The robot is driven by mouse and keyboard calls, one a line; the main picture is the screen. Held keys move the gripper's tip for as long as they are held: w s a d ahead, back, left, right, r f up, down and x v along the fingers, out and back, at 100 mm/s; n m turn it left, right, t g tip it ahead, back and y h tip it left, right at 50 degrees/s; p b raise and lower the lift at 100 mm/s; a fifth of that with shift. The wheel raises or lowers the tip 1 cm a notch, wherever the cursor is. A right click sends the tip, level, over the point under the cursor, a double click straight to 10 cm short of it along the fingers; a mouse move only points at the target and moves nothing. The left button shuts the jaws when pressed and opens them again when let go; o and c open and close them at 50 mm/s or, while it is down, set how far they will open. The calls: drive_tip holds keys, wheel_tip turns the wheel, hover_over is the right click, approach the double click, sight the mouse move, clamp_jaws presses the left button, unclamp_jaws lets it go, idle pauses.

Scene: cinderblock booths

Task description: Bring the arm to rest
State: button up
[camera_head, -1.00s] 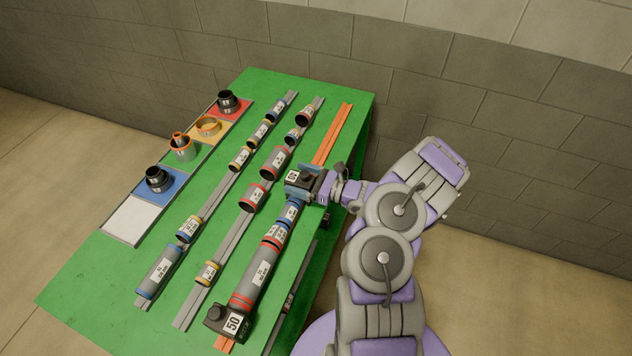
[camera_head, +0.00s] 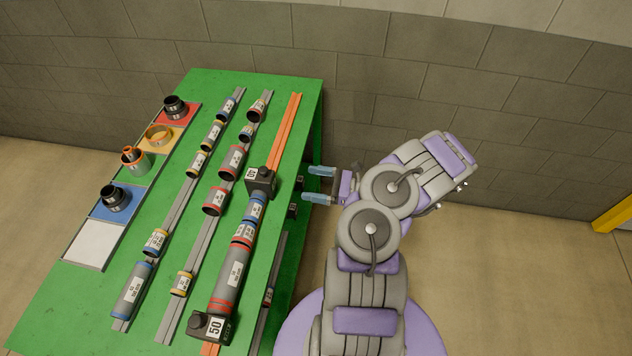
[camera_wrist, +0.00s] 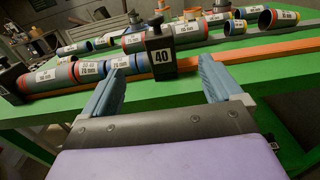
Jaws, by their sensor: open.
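My gripper (camera_head: 321,185) is open and empty, just off the right edge of the green table (camera_head: 60,290). Its two blue fingers are spread apart; in the wrist view my gripper (camera_wrist: 160,88) points toward the table. The arm is folded, with its elbow to the right. A black block (camera_head: 261,181) sits at the far end of a row of grey, red and blue cylinders on the orange rail. The black block marked 40 (camera_wrist: 160,50) shows beyond the fingers in the wrist view, apart from them.
A black block marked 50 (camera_head: 212,327) stands at the near end of the row. Grey rails hold several labelled cylinders (camera_head: 131,289). A coloured strip (camera_head: 95,243) with rings lies at left. A block wall (camera_head: 450,80) rises behind; a yellow post (camera_head: 615,215) stands at right.

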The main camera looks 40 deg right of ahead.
idle(0.7)
drive_tip(key=w+a+r+n+g+y+b, duration=0.1)
drive_tip(key=a+r+n+g+y, duration=0.2)
drive_tip(key=a+r+n+g, duration=0.45)
drive_tip(key=w+a+r+n+g+y, duration=0.1)
drive_tip(key=a+r+n+g+y, duration=0.15)
drive_tip(key=a+r+n, duration=0.6)
drive_tip(key=s+a+r+n+g+h+b, duration=0.25)
drive_tip(key=s+a+n+g+h, duration=0.35)
drive_tip(key=a, duration=0.7)
drive_tip(key=s+d+n+h, duration=0.1)
drive_tip(key=s+n+h, duration=0.2)
drive_tip(key=s, duration=0.7)
drive_tip(key=s+d+r+n+h+b, duration=0.1)
drive_tip(key=s+d+n+h, duration=0.1)
drive_tip(key=s+h, duration=0.5)
drive_tip(key=shift+s+d+n, duration=0.25)
drive_tip(key=shift+s+n, duration=0.55)
drive_tip(key=shift+s, duration=1.15)
drive_tip(key=shift+h, duration=0.25)
